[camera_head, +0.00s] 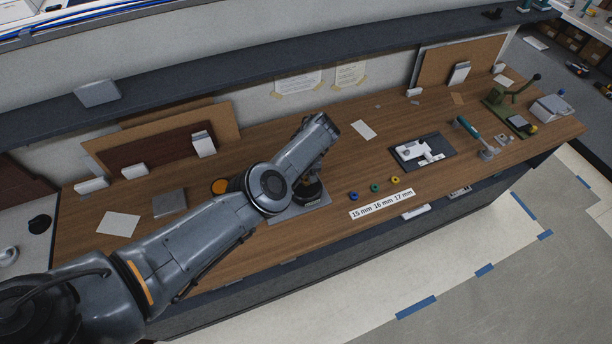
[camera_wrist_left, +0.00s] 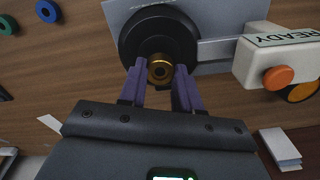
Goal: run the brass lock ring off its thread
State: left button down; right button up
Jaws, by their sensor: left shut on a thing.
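The brass lock ring (camera_wrist_left: 160,66) is in the left wrist view, in front of a round black body (camera_wrist_left: 150,35) on a grey plate (camera_wrist_left: 222,12). The purple fingers of my left gripper (camera_wrist_left: 159,82) stand on either side of the ring and are shut on it. The ring's thread is hidden. In the head view my left arm reaches over the black body (camera_head: 312,192) and its grey plate (camera_head: 290,214); the wrist hides the ring and the fingertips there. My right gripper is in neither view.
Next to the plate is a white box (camera_wrist_left: 248,62) marked READY with an orange button (camera_wrist_left: 278,76). Blue, green and yellow rings (camera_head: 375,188) lie behind a 15, 16, 17 mm label strip (camera_head: 382,204). A dark tray (camera_head: 436,150) stands farther right. A shelf (camera_head: 200,90) runs behind the counter.

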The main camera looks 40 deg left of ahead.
pick_arm(q)
jog(key=n, duration=0.5)
jog(key=shift+n, duration=0.3)
jog(key=n, duration=0.3)
jog(key=shift+n, duration=0.4)
jog(key=shift+r+p, duration=2.45)
jog(key=shift+r, duration=0.1)
jog(key=shift+r+p, duration=0.8)
jog(key=shift+r, duration=1.7)
